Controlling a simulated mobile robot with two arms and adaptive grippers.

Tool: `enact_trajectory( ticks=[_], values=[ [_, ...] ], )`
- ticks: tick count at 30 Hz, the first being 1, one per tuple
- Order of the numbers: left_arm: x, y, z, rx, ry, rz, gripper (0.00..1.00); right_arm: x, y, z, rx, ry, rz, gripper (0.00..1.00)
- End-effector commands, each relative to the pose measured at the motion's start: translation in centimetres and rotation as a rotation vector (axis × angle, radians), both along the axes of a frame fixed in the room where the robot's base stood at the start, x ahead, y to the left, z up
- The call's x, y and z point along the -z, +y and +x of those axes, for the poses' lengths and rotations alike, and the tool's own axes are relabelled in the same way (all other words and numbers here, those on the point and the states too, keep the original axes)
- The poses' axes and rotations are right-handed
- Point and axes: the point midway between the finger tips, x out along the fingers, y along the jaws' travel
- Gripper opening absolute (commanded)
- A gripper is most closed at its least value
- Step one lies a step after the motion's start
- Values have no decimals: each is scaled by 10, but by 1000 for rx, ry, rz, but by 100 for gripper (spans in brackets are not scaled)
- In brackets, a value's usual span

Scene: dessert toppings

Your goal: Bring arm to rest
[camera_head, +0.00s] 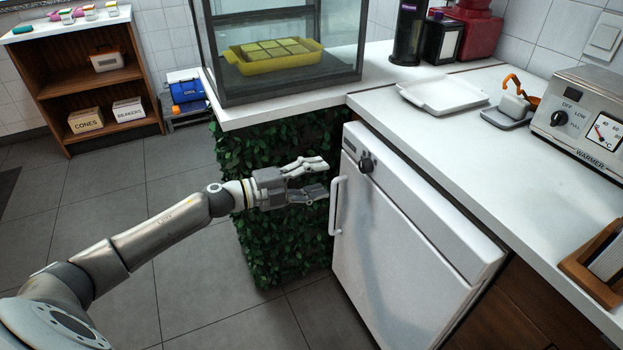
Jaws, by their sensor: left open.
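My left arm comes in from the lower left and is stretched forward over the floor. Its gripper (326,178) is open and empty, with its fingers pointing right. In the picture the fingertips are just left of the white handle (337,205) on the small white fridge (405,240); I cannot tell whether they touch it. The fridge door looks shut, and a dark knob (366,164) sits near its top. My right gripper is not in view.
The white counter (470,140) holds a white tray (443,94), a warmer (590,115) and a glass case with a yellow tray (275,65). A leafy green panel (265,245) stands behind the gripper. A wooden shelf (85,80) is far left. Open floor lies left.

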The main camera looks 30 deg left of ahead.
Motion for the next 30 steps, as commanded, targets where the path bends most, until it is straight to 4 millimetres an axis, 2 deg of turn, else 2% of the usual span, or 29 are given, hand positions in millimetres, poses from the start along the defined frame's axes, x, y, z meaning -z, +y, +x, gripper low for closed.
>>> enact_trajectory(
  ticks=[6, 23, 26, 29, 30],
  values=[
    [-1, 6, -7, 0, 0, 0, 53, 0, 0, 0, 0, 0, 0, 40],
    [3, 5, -6, -18, 8, -18, 53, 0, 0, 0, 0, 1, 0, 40],
    [16, 2, -4, -88, 39, -82, 53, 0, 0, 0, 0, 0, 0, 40],
    [43, 3, -3, -222, 107, -189, 53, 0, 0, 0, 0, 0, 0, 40],
    [58, 4, -4, -289, 149, -237, 53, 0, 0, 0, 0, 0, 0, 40]
  ],
)
